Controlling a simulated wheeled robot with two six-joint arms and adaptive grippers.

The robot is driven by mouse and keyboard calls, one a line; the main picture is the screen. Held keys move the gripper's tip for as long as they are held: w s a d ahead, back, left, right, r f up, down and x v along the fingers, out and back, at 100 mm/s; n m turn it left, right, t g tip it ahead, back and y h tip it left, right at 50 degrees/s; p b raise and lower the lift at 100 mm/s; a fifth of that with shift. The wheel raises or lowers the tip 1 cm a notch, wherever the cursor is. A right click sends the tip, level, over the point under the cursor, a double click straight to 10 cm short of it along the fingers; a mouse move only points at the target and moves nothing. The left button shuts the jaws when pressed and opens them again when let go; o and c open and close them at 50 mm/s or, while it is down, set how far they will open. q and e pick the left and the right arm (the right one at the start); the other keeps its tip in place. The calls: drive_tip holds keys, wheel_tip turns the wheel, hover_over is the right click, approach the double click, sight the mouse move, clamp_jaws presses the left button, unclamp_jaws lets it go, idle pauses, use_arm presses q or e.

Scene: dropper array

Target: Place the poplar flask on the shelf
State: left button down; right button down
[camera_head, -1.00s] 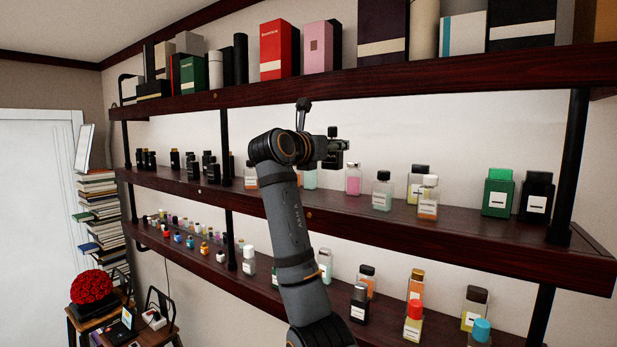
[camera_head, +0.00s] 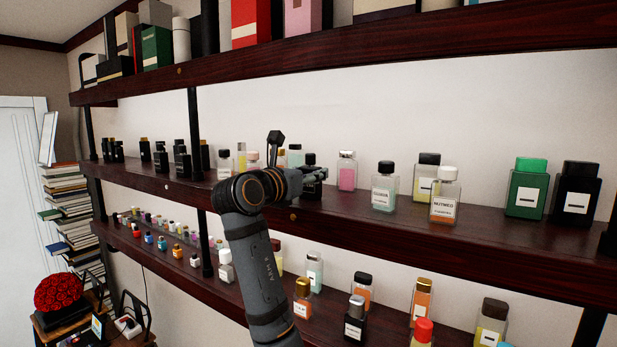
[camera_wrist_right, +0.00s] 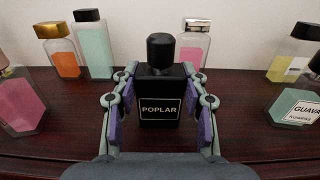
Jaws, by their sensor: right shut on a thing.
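The poplar flask (camera_wrist_right: 160,92) is a black bottle with a round black cap and a label reading POPLAR. In the right wrist view it is upright between the two fingers of my right gripper (camera_wrist_right: 160,115), which is shut on it. Its base appears at the level of the dark wooden shelf (camera_wrist_right: 55,148); I cannot tell whether it rests there. In the head view my right gripper (camera_head: 312,175) is at the middle shelf (camera_head: 335,218), and the flask (camera_head: 311,188) is partly hidden by it. My left gripper is out of view.
A pink flask (camera_wrist_right: 193,45) and a pale green flask (camera_wrist_right: 93,45) stand behind the poplar flask. A guava flask (camera_wrist_right: 297,108) is at the right and a pink one (camera_wrist_right: 20,104) at the left. The nutmeg flask (camera_head: 444,196) stands further right on the shelf.

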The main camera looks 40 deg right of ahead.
drive_tip(key=c, duration=1)
unclamp_jaws()
drive_tip(key=shift+s+a, duration=0.25)
drive_tip(key=shift+o, duration=1.4)
drive_tip(key=shift+s+a+r, duration=0.2)
drive_tip(key=shift+s+a, duration=0.05)
drive_tip(key=shift+w, duration=0.15)
drive_tip(key=shift+f, duration=0.15)
drive_tip(key=shift+a+f+b, duration=0.1)
drive_tip(key=shift+a+b, duration=0.15)
drive_tip(key=shift+b, duration=0.1)
use_arm(q)
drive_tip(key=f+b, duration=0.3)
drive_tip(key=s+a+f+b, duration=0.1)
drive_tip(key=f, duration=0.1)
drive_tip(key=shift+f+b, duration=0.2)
drive_tip(key=shift+b, duration=0.1)
use_arm(e)
drive_tip(key=v, duration=1.1)
drive_tip(key=shift+s+r, duration=0.25)
drive_tip(key=shift+r, duration=0.05)
